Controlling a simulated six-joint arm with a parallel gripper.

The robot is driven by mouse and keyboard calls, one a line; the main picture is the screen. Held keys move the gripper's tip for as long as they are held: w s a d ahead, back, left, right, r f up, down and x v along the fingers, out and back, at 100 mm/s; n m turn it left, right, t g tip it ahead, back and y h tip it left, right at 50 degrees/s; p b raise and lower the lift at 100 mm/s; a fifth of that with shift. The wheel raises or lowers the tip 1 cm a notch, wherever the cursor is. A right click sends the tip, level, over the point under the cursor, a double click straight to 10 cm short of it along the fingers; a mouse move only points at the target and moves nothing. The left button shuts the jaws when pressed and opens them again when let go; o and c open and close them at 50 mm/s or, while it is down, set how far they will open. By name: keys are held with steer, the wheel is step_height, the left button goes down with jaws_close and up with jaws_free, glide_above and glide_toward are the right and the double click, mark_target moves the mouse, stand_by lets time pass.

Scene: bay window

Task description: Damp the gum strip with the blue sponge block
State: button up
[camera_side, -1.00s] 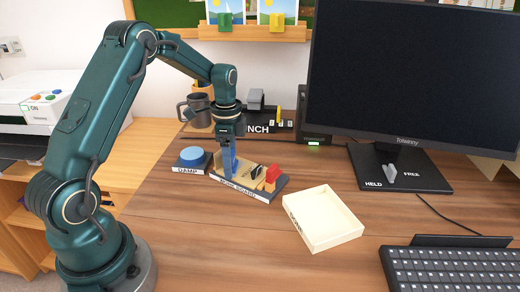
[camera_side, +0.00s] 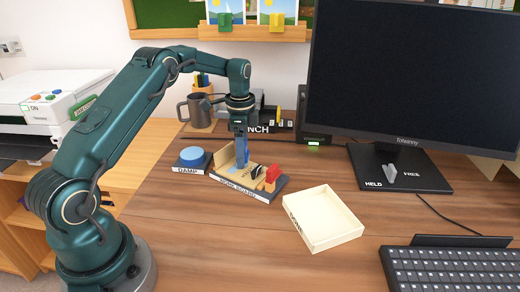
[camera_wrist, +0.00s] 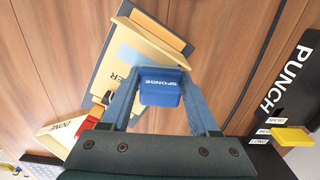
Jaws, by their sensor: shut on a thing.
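My gripper (camera_wrist: 160,88) is shut on the blue sponge block (camera_wrist: 162,95), which is lettered SPONGE in the wrist view. In the side view my gripper (camera_side: 242,160) points down over the work board (camera_side: 232,187). A cream piece (camera_wrist: 141,70) with a pale bluish band (camera_wrist: 128,55) lies on the board, beyond the sponge in the wrist view. I cannot tell whether this band is the gum strip, or whether the sponge touches the piece. The round blue damp pad (camera_side: 192,154) sits on its dark base, left of the board.
A red block (camera_side: 272,175) and a dark clip stand at the board's right end. A cream open tray (camera_side: 345,237) lies to the right. A mug (camera_side: 195,108) and the PUNCH block (camera_side: 270,128) stand behind. A monitor and keyboard fill the right side.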

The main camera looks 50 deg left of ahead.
steer(key=shift+w+a+r, duration=0.1)
steer(key=shift+w, duration=0.2)
steer(key=shift+s+r, duration=0.1)
steer(key=shift+r, duration=3.95)
